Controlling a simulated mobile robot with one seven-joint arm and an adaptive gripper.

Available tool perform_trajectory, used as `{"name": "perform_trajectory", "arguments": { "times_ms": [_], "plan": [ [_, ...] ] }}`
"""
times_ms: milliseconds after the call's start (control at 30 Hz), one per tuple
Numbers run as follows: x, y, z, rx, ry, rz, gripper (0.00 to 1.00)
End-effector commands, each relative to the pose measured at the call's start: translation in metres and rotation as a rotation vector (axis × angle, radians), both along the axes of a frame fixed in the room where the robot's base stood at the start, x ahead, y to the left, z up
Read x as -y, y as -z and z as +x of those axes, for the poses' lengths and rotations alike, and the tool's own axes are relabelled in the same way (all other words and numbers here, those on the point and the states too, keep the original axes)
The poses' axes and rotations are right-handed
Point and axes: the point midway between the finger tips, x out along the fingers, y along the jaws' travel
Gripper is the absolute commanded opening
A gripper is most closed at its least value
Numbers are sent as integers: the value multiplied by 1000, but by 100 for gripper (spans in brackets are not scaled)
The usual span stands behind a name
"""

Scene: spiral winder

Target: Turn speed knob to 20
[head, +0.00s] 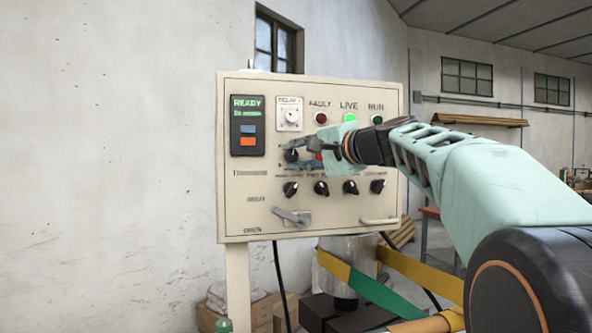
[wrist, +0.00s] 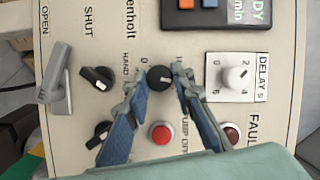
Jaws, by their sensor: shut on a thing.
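A cream control panel (head: 232,190) carries several knobs and lamps. My gripper (wrist: 161,75) has its two blue-grey fingers on either side of a round black knob (wrist: 160,79) and is shut on it. The fingers hide parts of the markings around this knob, and I cannot read its setting or a speed label. In the head view my gripper (head: 299,155) reaches the panel from the right, with the black knob (head: 291,155) at its fingertips. The display (head: 247,125) reads READY in green, with a small line below that is hard to read.
A row of black knobs (head: 321,188) sits below my gripper. A white delay dial (head: 290,117) is above it. A red button (wrist: 161,132) lies between my fingers in the wrist view. A grey lever (head: 290,216) and a handle (head: 379,221) stick out lower down.

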Motion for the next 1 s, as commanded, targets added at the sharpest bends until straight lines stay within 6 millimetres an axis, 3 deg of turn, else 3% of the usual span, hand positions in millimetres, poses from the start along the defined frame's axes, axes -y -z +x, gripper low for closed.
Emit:
{"name": "perform_trajectory", "arguments": {
  "times_ms": [500,1000],
  "plan": [
    [0,7,0,-95,1,413,0],
    [0,4,0,-127,2,557,0]
  ]
}}
